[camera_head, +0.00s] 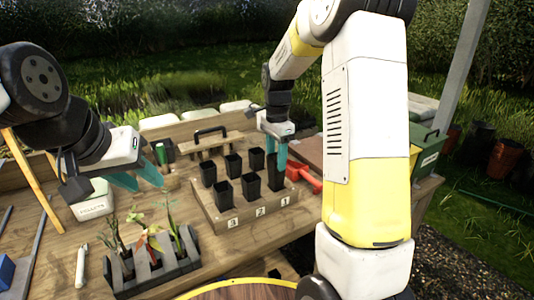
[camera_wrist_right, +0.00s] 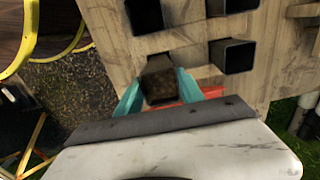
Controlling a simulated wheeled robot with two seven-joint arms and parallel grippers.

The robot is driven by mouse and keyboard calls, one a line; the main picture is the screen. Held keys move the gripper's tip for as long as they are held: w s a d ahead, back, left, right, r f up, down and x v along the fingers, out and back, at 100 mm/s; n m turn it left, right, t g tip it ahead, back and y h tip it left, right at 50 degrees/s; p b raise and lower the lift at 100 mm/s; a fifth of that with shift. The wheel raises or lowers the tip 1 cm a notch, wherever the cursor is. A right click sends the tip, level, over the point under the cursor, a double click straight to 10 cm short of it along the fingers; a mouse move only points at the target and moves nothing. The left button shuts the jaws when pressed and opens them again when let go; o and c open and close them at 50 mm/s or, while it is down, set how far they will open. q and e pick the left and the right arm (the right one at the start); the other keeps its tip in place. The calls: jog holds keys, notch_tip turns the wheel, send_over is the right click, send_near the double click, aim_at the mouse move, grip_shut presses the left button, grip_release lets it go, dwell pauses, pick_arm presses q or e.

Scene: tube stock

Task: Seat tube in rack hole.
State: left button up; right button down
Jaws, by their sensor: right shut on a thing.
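The wooden rack (camera_head: 240,217) stands on the table with its front marked 3, 2, 1. Black square tubes stand in it in two rows, such as one tube (camera_head: 223,191) at the 3 and another (camera_head: 251,185) at the 2. My right gripper (camera_head: 276,155) is shut on the front right tube (camera_head: 276,178), above the 1. In the right wrist view, this tube (camera_wrist_right: 162,82) sits between the teal fingers, its inside brown. It looks upright at the rack; whether its lower end is fully in the hole is hidden. My left gripper (camera_head: 140,176) is open and empty, left of the rack.
A dark tray (camera_head: 155,278) with several seedlings stands at front left, near a white marker (camera_head: 81,266). A red tool (camera_head: 305,176) lies right of the rack. A wooden carrier with a black handle (camera_head: 210,132) stands behind it.

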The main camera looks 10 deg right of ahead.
aim_at(276, 169)
jog(key=shift+f, duration=0.25)
jog(key=shift+f, duration=0.4)
jog(key=shift+f, duration=0.45)
jog(key=shift+f, duration=0.35)
jog(key=shift+f, duration=0.75)
dwell(1.4)
dwell(0.5)
jog(key=c, duration=0.7)
grip_release()
jog(key=shift+o, duration=0.2)
